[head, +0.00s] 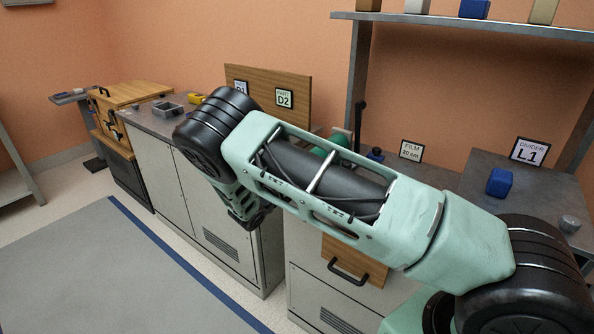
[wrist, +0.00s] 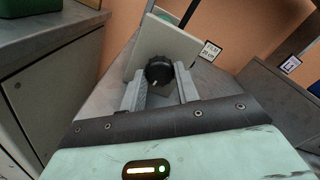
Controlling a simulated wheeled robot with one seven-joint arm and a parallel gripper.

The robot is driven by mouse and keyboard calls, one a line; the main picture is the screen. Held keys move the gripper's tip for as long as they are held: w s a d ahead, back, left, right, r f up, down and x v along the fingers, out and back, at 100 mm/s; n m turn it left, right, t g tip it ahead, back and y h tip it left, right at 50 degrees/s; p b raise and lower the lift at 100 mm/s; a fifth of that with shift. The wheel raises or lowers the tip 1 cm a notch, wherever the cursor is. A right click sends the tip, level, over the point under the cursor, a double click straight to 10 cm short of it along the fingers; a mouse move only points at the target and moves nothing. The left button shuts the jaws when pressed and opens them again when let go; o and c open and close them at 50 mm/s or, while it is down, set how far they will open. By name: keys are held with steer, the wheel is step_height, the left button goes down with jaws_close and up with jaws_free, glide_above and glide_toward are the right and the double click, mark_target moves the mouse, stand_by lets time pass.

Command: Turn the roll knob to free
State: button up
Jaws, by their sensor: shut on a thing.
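The roll knob (wrist: 159,70) is a black ribbed knob with a pale pointer mark, on a light grey plate (wrist: 167,42) in the wrist view. My gripper (wrist: 160,82) has one finger on each side of the knob and is shut on it. The pointer mark sits on the lower part of the knob's face, as seen in the wrist view. I see no readable position label beside it. In the head view my arm hides the knob and the gripper.
A "FILM 20 cm" sign (head: 411,151) and a "DIVIDER L.1" sign (head: 529,151) stand on the counters. A blue block (head: 499,182) sits at the right. A wooden board (head: 296,91) stands behind my arm. The floor mat (head: 92,269) at the left is clear.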

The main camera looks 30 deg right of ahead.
steer(key=shift+n+p, duration=0.3)
steer(key=shift+n, duration=0.3)
steer(key=o, duration=1)
steer(key=shift+c, duration=0.2)
steer(key=shift+a, duration=0.15)
steer(key=b+v, duration=0.2)
steer(key=v, duration=1.5)
steer(key=shift+s, duration=0.1)
